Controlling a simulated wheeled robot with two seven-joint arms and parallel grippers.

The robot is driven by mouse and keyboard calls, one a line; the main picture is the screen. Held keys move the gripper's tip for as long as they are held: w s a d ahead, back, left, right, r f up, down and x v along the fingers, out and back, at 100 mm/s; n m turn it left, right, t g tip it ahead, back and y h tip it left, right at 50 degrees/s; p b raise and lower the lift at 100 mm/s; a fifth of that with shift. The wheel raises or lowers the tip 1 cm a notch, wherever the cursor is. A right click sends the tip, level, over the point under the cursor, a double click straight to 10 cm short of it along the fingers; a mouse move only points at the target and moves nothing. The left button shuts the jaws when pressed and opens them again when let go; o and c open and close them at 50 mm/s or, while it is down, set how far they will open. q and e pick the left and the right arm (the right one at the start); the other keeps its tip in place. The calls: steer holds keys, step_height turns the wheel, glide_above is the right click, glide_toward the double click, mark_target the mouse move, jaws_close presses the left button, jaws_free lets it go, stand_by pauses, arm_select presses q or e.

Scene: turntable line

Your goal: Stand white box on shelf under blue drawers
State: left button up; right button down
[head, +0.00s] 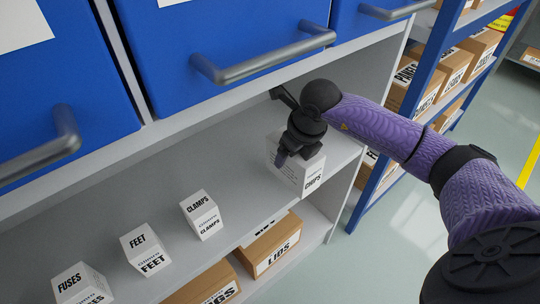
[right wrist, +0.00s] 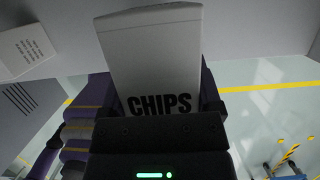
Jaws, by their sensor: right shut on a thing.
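The white box (head: 311,176) labelled CHIPS is at the right end of the grey shelf (head: 255,209), under the blue drawers (head: 240,35). It looks upright; I cannot tell whether its base touches the shelf. My right gripper (head: 300,148) is shut on the box from above and hides part of its top and back. In the right wrist view the box (right wrist: 152,60) fills the space between the fingers, with CHIPS readable. My left gripper is not in view.
White boxes labelled CLAMPS (head: 202,214), FEET (head: 146,249) and FUSES (head: 82,286) stand in a row along the shelf, left of the held box. Drawer handles (head: 265,65) jut out above. Brown cartons (head: 268,247) sit on the level below. A blue rack (head: 410,95) stands to the right.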

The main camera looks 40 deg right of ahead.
mark_target(277, 131)
steer(key=w+b, duration=0.1)
steer(key=w, duration=0.4)
steer(key=shift+w+a+f+b, duration=0.15)
steer(key=shift+w+a+b, duration=0.05)
steer(key=shift+w+b, duration=0.2)
step_height(277, 131, down, 4)
steer(key=b, duration=0.2)
steer(key=shift+b, duration=0.3)
steer(key=shift+r, duration=0.45)
steer(key=shift+f, duration=0.1)
